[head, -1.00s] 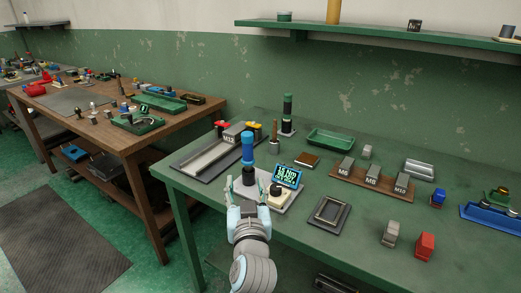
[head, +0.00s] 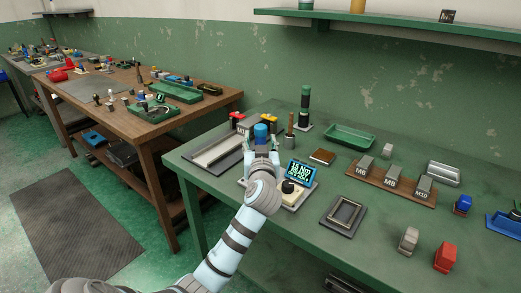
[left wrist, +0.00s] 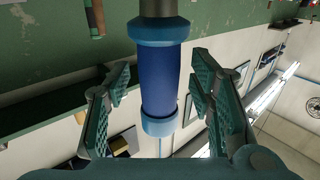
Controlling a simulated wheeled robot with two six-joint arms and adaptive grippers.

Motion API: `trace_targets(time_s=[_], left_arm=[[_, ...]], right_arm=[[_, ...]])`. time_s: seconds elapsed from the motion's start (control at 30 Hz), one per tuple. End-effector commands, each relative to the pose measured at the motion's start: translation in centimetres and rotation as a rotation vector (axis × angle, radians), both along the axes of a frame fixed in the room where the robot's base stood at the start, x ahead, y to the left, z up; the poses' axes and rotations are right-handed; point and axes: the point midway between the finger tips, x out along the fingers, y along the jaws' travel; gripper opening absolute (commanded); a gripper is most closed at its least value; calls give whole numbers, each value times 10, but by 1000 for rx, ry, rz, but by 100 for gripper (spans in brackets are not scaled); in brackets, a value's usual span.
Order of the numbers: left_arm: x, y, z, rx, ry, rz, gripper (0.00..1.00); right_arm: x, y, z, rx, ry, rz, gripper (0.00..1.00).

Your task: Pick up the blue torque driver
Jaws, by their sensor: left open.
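The blue torque driver (head: 261,131) stands upright on the green bench, and only its blue top shows above my left gripper in the head view. My left gripper (head: 262,151) is in front of it and hides its lower part. In the left wrist view the driver's blue handle (left wrist: 160,80) lies between the two spread fingers of the gripper (left wrist: 164,105). There is a visible gap on each side, so the gripper is open around the handle. My right gripper does not show.
A display reading 1.5 Nm (head: 301,173) stands right beside the gripper on a pale base. A green-handled driver (head: 305,105) stands behind. A grey tray (head: 217,150) lies to the left and a dark frame (head: 344,213) to the right.

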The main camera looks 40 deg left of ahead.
Motion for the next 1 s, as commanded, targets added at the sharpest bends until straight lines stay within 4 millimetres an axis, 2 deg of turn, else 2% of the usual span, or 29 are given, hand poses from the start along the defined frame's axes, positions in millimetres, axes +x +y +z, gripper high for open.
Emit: trace_targets(time_s=[0.17, 0.4, 0.5, 0.83, 1.0], left_arm=[[1, 0, 0, -1, -1, -1, 49], [1, 0, 0, -1, -1, -1, 13], [1, 0, 0, 0, 0, -1, 0], [1, 0, 6, 0, -3, -1, 0], [1, 0, 30, 0, -6, -1, 0]], right_arm=[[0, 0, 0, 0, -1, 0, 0], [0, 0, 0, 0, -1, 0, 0], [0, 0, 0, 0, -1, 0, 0], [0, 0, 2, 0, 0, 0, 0], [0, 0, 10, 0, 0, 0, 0]])
